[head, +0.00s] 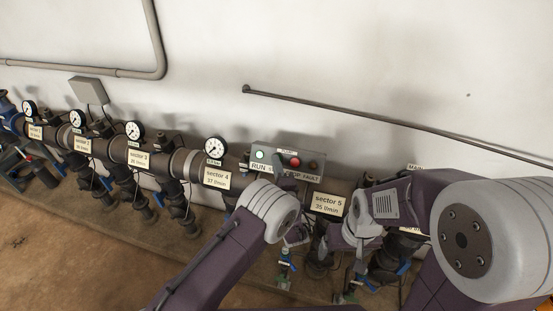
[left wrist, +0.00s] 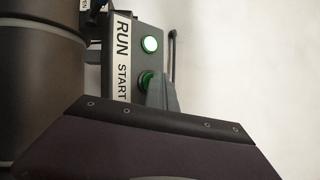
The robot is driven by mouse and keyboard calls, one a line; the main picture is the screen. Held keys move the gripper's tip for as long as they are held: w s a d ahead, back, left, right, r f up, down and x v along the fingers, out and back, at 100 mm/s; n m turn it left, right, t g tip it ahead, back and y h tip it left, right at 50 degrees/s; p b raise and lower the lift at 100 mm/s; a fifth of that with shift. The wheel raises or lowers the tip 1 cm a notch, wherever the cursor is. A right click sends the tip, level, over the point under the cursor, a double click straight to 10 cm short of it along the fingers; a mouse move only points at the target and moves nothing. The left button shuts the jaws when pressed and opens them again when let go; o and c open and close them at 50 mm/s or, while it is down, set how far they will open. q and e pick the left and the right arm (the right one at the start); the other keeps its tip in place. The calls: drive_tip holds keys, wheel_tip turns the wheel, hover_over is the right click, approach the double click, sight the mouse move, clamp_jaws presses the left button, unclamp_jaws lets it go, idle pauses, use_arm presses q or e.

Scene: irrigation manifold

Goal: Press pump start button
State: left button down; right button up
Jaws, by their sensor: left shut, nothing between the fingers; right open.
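The grey pump control box (head: 259,167) is on the manifold under the wall. It carries a lit green RUN lamp (head: 259,155) and a red button (head: 295,162). In the left wrist view the RUN lamp (left wrist: 149,44) glows, and the green START button (left wrist: 146,78) sits below it, partly hidden by my fingers. My left gripper (head: 280,163) is shut and empty, with its fingertips (left wrist: 163,90) at the START button; I cannot tell whether they touch it. In the head view they hide that button. My right gripper (head: 347,242) is open, low near the sector 5 sign.
The manifold pipe (head: 107,143) with gauges, valves and sector signs runs along the wall. The sector 4 sign (head: 216,177) is left of the box; the sector 5 sign (head: 328,204) is between my arms. Brown floor at lower left is clear.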

use_arm(q)
drive_tip(key=shift+s+a+r+p, duration=0.2)
drive_tip(key=shift+s+r+p, duration=0.2)
drive_tip(key=shift+s, duration=0.25)
drive_tip(key=s+p, duration=0.1)
drive_tip(key=s+a+r, duration=0.1)
drive_tip(key=s+r+p, duration=0.1)
drive_tip(key=s, duration=0.1)
drive_tip(key=shift+a+r+p, duration=0.2)
drive_tip(key=shift+r+p, duration=0.05)
drive_tip(key=shift+p, duration=0.05)
idle(0.6)
